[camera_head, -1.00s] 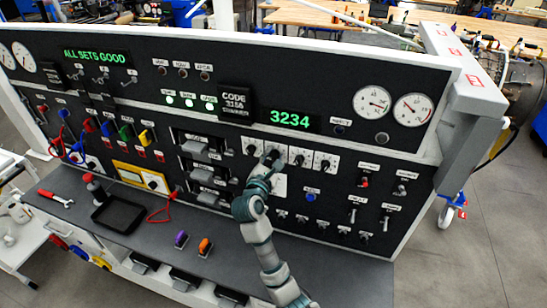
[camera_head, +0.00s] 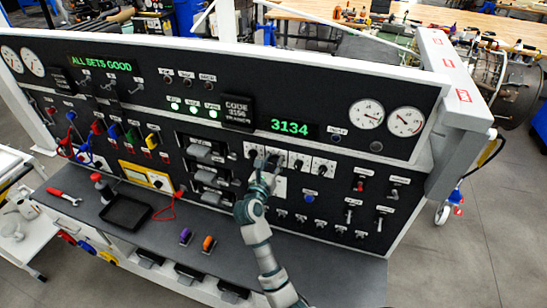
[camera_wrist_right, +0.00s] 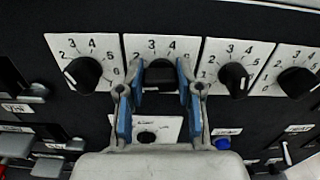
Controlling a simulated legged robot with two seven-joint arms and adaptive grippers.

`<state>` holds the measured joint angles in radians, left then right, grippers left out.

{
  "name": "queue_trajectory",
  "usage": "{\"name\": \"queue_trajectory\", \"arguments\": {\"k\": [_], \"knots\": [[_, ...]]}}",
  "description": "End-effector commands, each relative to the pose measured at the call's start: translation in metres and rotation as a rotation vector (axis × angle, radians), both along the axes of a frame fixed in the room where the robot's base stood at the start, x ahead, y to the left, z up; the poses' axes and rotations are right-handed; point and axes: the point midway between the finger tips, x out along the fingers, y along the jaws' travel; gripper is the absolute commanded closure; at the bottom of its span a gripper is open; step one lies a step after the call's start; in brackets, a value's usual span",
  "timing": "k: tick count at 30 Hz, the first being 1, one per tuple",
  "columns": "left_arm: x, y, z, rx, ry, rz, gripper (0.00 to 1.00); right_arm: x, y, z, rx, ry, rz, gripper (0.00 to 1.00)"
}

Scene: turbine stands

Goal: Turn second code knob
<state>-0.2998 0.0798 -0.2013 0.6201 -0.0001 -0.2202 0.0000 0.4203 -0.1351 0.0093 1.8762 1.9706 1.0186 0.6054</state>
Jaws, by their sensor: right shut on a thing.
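A row of code knobs sits on white number plates in the dark panel. The second code knob (camera_wrist_right: 160,75) is black and sits between the blue-padded fingers of my right gripper (camera_wrist_right: 158,88), which is shut on it. In the head view the right gripper (camera_head: 264,176) reaches up to the panel and partly covers that knob. The first knob (camera_wrist_right: 83,73), third knob (camera_wrist_right: 233,78) and fourth knob (camera_wrist_right: 296,82) are free on either side. The green code display (camera_head: 290,127) above reads 3134. My left gripper is not in view.
A code placard (camera_head: 238,110) is left of the display; its small text is hard to read. Switches (camera_head: 360,186) and a blue button (camera_head: 309,198) are right of my arm. A black tray (camera_head: 126,212) and purple (camera_head: 185,236) and orange (camera_head: 209,244) items sit on the ledge.

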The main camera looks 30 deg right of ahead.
Motion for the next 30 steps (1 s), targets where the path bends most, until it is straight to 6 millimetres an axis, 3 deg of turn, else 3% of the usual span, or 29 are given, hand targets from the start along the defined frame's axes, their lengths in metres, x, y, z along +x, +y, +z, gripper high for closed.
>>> {"name": "queue_trajectory", "arguments": {"k": [7,22,23,24,25,30], "knots": [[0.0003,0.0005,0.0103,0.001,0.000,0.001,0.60,0.0007,0.0012,-0.0034,-0.045,0.067,0.001,1.00],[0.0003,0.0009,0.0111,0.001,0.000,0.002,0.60,0.0013,0.0014,-0.0042,-0.057,0.078,0.002,1.00],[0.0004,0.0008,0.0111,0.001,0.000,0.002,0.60,0.0013,0.0014,-0.0042,-0.057,0.078,0.003,0.57],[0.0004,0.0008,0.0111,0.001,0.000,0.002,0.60,0.0013,0.0014,-0.0040,-0.057,0.077,0.003,0.47],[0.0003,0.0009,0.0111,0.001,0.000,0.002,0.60,0.0013,0.0014,-0.0036,-0.057,0.076,0.003,0.40],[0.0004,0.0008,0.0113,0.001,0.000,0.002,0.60,0.0013,0.0010,-0.0019,-0.059,0.074,0.002,0.40]]}}
